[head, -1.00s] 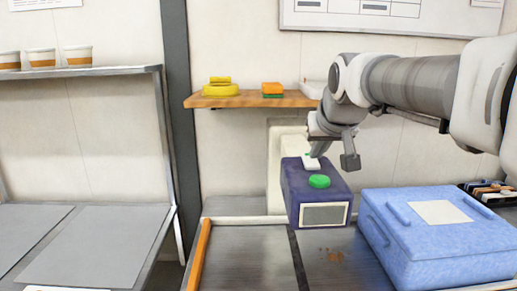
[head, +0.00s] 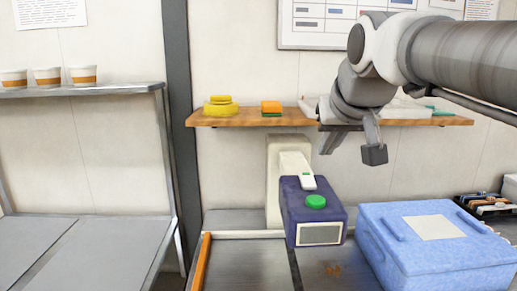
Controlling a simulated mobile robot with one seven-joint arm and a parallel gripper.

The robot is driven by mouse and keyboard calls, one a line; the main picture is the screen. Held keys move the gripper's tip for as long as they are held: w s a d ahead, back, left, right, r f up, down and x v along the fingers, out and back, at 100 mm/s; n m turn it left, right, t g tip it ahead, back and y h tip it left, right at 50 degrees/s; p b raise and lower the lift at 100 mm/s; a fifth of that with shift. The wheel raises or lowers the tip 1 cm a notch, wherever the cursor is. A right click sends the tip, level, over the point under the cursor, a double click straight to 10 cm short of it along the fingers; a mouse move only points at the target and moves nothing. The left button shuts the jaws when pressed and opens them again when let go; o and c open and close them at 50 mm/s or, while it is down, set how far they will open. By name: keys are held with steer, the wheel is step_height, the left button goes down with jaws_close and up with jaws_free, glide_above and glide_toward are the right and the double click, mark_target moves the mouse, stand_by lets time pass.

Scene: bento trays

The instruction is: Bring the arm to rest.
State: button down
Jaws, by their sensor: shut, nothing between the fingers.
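My gripper (head: 352,149) hangs at the end of my arm, right of centre in the head view. It is shut with nothing in it. It is in the air, just below the height of the wooden wall shelf. It is up and to the right of a dark blue machine head (head: 312,214) with a green button (head: 316,201), and apart from it. My arm reaches in from the upper right.
A light blue lidded box (head: 440,262) stands at the lower right, below my gripper. The wooden shelf (head: 258,120) holds yellow, orange and pale items. Paper cups (head: 47,76) stand on a metal rack at left. A dark tray (head: 487,204) lies far right.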

steer(key=shift+v, duration=0.8)
steer(key=shift+s+f, duration=0.1)
steer(key=s+f+g+p, duration=0.3)
steer(key=s+f+p, duration=0.1)
steer(key=s+f, duration=1.3)
steer(key=shift+a, duration=0.15)
